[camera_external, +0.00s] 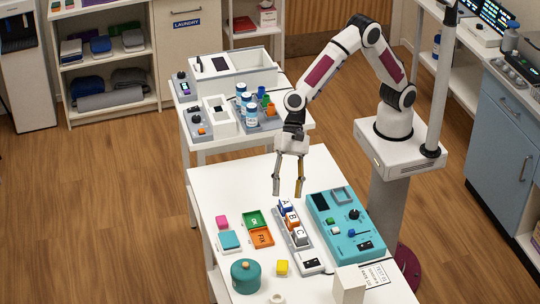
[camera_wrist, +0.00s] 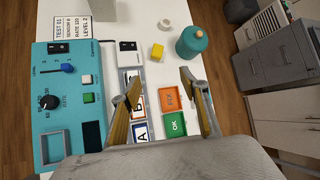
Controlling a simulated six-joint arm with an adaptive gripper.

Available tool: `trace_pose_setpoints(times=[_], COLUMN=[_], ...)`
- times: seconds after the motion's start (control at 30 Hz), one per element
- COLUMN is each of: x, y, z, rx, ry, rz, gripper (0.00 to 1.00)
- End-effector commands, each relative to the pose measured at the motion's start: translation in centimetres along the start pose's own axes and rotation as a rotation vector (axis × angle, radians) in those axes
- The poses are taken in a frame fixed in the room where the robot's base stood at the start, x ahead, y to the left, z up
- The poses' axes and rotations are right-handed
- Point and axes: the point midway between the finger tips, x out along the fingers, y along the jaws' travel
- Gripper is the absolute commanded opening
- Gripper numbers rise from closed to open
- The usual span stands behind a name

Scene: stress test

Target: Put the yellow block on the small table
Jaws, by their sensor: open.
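The yellow block (camera_external: 282,267) lies on the front white table (camera_external: 213,190), right of the teal lidded pot (camera_external: 245,276). In the wrist view the yellow block (camera_wrist: 158,51) shows beyond and between the fingertips, apart from them. My gripper (camera_external: 287,192) is open and empty, pointing down above the far part of the front table. Its two fingers (camera_wrist: 160,78) also show spread in the wrist view. A smaller white table (camera_external: 228,141) stands behind the front one, bearing bins and bottles.
Below my gripper are a tray of lettered blocks (camera_external: 293,224) and a teal control panel (camera_external: 333,231). White-and-blue bottles (camera_external: 247,112) crowd the back table.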

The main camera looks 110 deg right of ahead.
Motion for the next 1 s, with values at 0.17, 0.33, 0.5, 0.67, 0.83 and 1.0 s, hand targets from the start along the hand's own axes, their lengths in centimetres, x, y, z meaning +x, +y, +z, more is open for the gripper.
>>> trace_pose_setpoints(times=[0.17,0.33,0.5,0.67,0.83,1.0], x=[4.8,9.1,13.0,15.2,16.0,16.0], y=[-0.1,0.0,0.3,0.7,0.8,0.8], z=[-0.1,-0.3,-0.6,-0.8,-1.0,-1.0], rx=[0.148,0.289,0.418,0.495,0.526,0.526], ry=[-0.020,-0.034,-0.043,-0.047,-0.048,-0.048], rz=[0.008,0.014,0.018,0.020,0.019,0.019], gripper=[0.44,0.44,0.44,0.44,0.44,0.44])
